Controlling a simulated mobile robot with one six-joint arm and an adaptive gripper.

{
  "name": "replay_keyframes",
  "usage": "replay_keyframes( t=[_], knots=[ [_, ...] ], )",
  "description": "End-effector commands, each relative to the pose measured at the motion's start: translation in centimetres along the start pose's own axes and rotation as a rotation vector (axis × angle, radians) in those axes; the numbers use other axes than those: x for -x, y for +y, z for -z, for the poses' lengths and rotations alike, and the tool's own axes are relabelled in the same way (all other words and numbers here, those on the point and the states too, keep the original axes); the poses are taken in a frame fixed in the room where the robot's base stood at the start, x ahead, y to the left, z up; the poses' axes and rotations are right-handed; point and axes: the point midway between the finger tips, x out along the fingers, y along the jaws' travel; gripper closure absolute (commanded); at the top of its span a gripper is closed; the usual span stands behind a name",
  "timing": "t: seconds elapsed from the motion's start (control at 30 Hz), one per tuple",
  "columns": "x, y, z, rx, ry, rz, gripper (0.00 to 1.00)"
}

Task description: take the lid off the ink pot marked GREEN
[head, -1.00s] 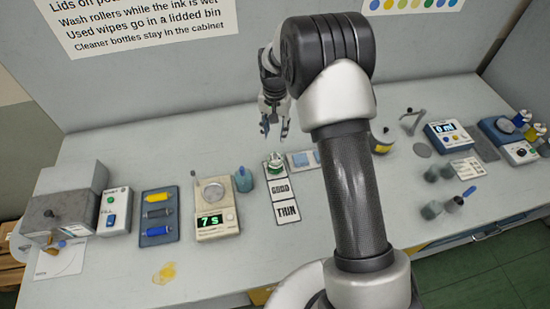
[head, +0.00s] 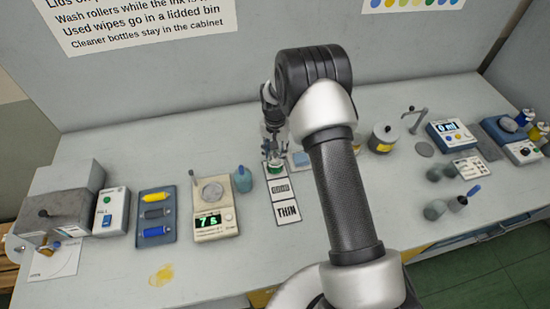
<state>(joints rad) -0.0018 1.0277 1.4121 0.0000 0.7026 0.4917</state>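A small pot with a green band (head: 275,168) stands at the top end of a card strip that has a panel reading THIN (head: 287,211). The name on this pot is too small to read. My gripper (head: 275,151) points down right over this pot, its fingers at or around the pot's top. The fingers overlap the pot's top, so I cannot tell whether they touch or grip a lid. A larger grey pot with a yellow label and a knobbed lid (head: 383,138) stands to the right of my arm.
A scale (head: 215,228) showing 7 s and a blue-grey bottle (head: 243,179) stand left of the strip. A tray of colour tubes (head: 156,232) lies further left. A yellow spill (head: 162,275) marks the front. Small grey cups (head: 435,210) and a display unit (head: 452,135) are at right.

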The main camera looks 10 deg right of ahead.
Motion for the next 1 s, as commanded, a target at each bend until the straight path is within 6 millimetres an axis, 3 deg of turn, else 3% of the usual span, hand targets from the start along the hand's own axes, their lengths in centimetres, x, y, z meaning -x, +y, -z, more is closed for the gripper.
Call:
replay_keyframes(
  t=[0.13,0.63,1.0],
  knots=[
    [0.13,-0.02,0.03,0.0,0.001,0.001,0.63],
    [0.13,-0.02,0.02,0.0,0.001,0.0,0.96],
    [0.44,-0.03,0.05,0.0,0.002,0.001,0.97]
  ],
)
